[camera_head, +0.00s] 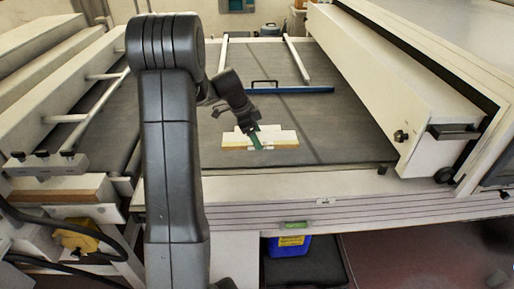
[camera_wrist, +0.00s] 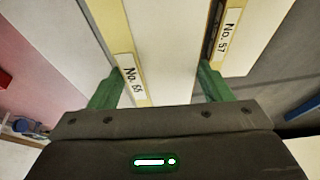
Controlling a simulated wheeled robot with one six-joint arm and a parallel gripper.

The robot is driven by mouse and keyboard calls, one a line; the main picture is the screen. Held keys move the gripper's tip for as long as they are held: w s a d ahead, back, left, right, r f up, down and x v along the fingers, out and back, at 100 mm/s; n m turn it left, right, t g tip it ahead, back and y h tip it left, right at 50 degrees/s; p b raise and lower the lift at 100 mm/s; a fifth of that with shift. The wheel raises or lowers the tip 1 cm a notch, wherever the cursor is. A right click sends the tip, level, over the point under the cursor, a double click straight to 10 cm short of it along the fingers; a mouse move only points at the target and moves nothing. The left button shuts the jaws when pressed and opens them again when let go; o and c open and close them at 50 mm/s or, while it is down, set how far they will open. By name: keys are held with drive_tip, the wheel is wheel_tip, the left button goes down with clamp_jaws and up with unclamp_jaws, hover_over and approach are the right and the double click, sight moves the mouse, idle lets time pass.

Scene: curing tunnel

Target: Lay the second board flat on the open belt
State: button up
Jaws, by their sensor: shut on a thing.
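My gripper (camera_head: 256,142) has its green fingers around a pale board with a yellow edge (camera_head: 232,142). In the wrist view my gripper (camera_wrist: 158,88) is shut on this board (camera_wrist: 165,45), which carries a label "No. 65". Beside it on the right, across a narrow dark gap, is a second pale board (camera_wrist: 252,40) with a yellow edge and a label "No. 57". The dark grey belt (camera_head: 345,140) spreads around and behind the boards. The head view does not clearly show whether the held board touches the belt.
A blue bar (camera_head: 305,90) crosses the belt behind the boards. A white housing (camera_head: 375,85) stands along the right side and white rails (camera_head: 70,117) along the left. A white slatted frame (camera_head: 390,205) edges the front. The belt is bare to the right of the boards.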

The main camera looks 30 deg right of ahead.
sight(256, 155)
drive_tip(key=shift+f+p, duration=0.45)
drive_tip(key=shift+f, duration=2.25)
drive_tip(key=shift+f, duration=0.2)
drive_tip(key=o, duration=1)
drive_tip(key=shift+o, duration=0.2)
drive_tip(key=shift+r, duration=0.1)
drive_tip(key=b+v, duration=0.1)
drive_tip(key=v, duration=1.1)
drive_tip(key=shift+r+b, duration=0.1)
drive_tip(key=shift+b, duration=0.3)
